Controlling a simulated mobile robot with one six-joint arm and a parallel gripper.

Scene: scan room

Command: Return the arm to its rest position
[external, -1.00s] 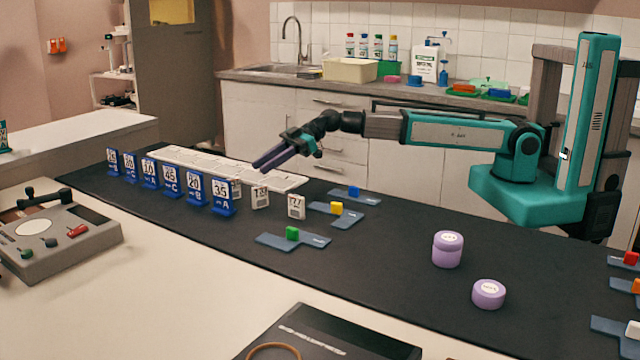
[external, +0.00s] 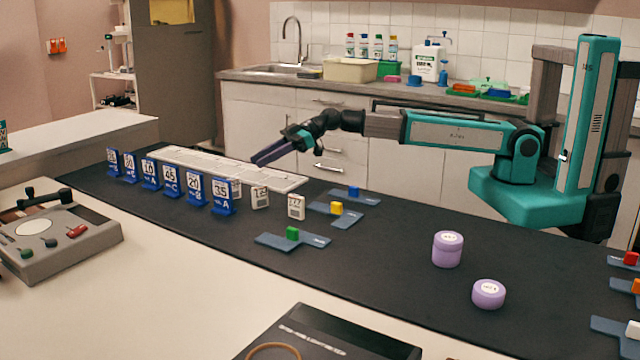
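My arm reaches left from its teal column over the dark mat (external: 380,265). My gripper (external: 256,162) points down and left, above the far edge of the mat near the long white rack (external: 215,168). The purple fingers look close together, but from this angle I cannot tell whether they are open or shut. I see nothing held between them.
Blue numbered stands (external: 193,188) line the left of the mat, with white numbered tags (external: 296,207) beside them. Purple jars (external: 447,249) stand right of centre.

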